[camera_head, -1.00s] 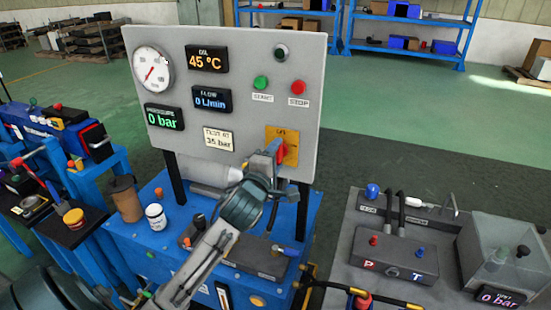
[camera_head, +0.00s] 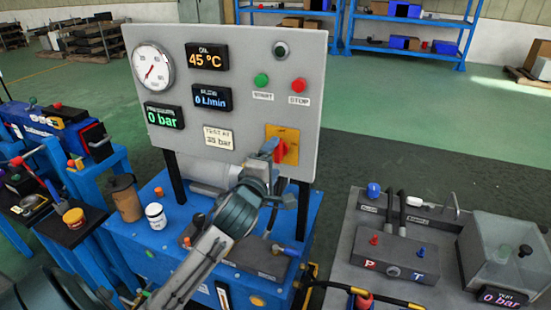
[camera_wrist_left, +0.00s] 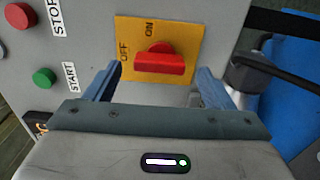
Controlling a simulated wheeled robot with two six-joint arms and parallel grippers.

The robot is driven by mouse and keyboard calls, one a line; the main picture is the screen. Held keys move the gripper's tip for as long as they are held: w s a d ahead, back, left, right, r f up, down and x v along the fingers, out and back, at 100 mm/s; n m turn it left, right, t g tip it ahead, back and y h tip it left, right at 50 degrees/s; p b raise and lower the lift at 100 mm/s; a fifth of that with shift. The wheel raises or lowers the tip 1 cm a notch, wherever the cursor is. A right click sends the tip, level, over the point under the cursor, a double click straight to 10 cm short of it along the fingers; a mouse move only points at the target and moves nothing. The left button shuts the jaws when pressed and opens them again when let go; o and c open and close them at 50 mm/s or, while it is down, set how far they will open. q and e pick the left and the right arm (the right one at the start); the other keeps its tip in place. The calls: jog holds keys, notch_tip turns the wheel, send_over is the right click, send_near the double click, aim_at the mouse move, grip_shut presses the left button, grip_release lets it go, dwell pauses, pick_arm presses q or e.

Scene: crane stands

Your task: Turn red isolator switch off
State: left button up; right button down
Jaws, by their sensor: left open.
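The red isolator switch (camera_head: 281,152) sits on a yellow plate (camera_head: 291,135) at the lower right of the grey panel. In the left wrist view the red handle (camera_wrist_left: 160,64) lies crosswise on the yellow plate (camera_wrist_left: 182,30). Its left end is close to the OFF label, and the ON label is above it. My left gripper (camera_head: 268,154) is just in front of the switch. It is open, with one finger on each side of the handle (camera_wrist_left: 158,72) and visible gaps between. The gripper partly hides the switch in the head view. My right gripper is not seen.
The panel (camera_head: 235,130) also carries a green START button (camera_head: 261,81), a red STOP button (camera_head: 298,86), a gauge (camera_head: 152,68) and displays. A blue base stands below, with a white jar (camera_head: 156,216) at left. A grey bench (camera_head: 345,240) is at right.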

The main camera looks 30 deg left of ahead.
pick_arm(q)
jog(key=p+v, duration=0.1)
jog(key=v, duration=0.7)
jog(key=shift+s, duration=0.25)
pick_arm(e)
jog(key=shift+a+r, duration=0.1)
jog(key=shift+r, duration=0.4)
pick_arm(q)
jog(key=shift+d, duration=0.1)
